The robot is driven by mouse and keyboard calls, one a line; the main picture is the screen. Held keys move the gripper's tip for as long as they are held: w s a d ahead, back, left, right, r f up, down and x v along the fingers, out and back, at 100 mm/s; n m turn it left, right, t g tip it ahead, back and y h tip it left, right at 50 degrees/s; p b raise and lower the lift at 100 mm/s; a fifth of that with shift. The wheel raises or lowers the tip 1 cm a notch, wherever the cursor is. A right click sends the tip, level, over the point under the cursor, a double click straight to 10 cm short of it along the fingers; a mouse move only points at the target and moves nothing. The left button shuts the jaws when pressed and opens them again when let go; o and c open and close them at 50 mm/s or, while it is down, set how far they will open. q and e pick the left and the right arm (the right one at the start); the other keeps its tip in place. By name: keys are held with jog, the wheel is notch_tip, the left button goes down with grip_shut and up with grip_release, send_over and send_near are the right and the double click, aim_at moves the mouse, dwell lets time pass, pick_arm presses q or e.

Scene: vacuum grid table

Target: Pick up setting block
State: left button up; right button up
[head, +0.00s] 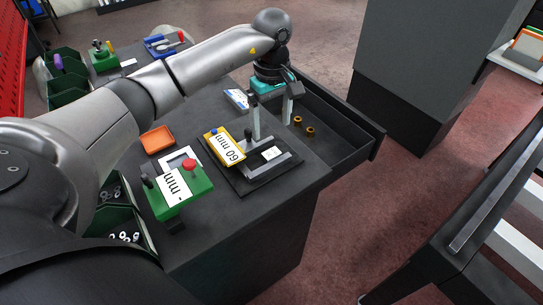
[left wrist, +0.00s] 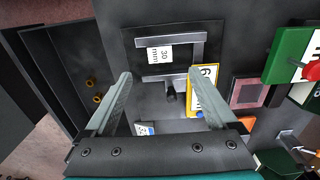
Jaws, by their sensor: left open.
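My left gripper (head: 271,127) is open and points down over the far part of the table, at the inner edge of the open drawer. In the left wrist view its two fingers (left wrist: 158,78) stand wide apart with nothing between the tips. I cannot tell for sure which piece is the setting block. A small white block marked 30 mm (left wrist: 160,55) lies in a grey metal frame (left wrist: 199,50) on a black plate; it also shows in the head view (head: 271,153). The fingers appear apart from both.
Two brass rings (head: 310,132) lie in the open drawer (head: 345,150). A blue-and-white piece (head: 237,98) lies behind the gripper. A green box with a red knob (head: 182,193), an orange tray (head: 157,140) and green bins (head: 66,75) take up the table's left.

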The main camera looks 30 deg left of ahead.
aim_at(272, 153)
pick_arm(q)
notch_tip(272, 153, down, 10)
jog(key=shift+r, duration=0.1)
grip_shut()
dwell(1.0)
